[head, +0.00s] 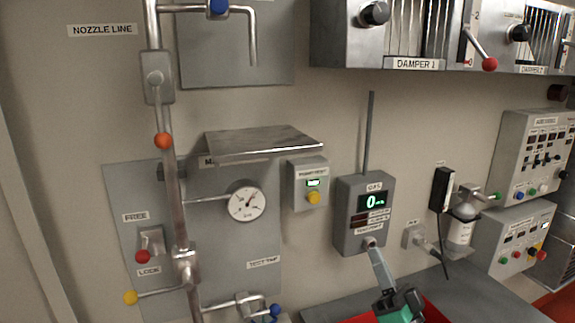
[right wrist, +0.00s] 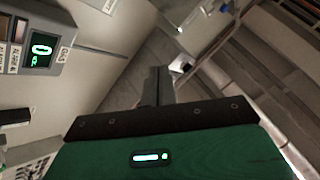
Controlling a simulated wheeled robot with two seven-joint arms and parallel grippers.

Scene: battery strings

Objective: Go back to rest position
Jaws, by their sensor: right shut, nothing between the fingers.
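My right gripper (head: 373,250) shows at the bottom of the head view, with its green and black body low and its grey fingers pointing up. The fingertips overlap the lower edge of the grey gas meter box (head: 346,225); I cannot tell from this view whether they touch. In the right wrist view the fingers (right wrist: 160,72) are closed together with nothing between them. The gas meter (right wrist: 42,48) shows there at the upper left, apart from the fingers. My left gripper is in neither view.
A grey bench (head: 325,308) with a red surface lies below the gripper. A bottle (head: 460,232) on a wall bracket and control boxes (head: 515,238) stand to the right. A metal shelf (head: 262,143) juts out at left; damper boxes (head: 415,65) hang above.

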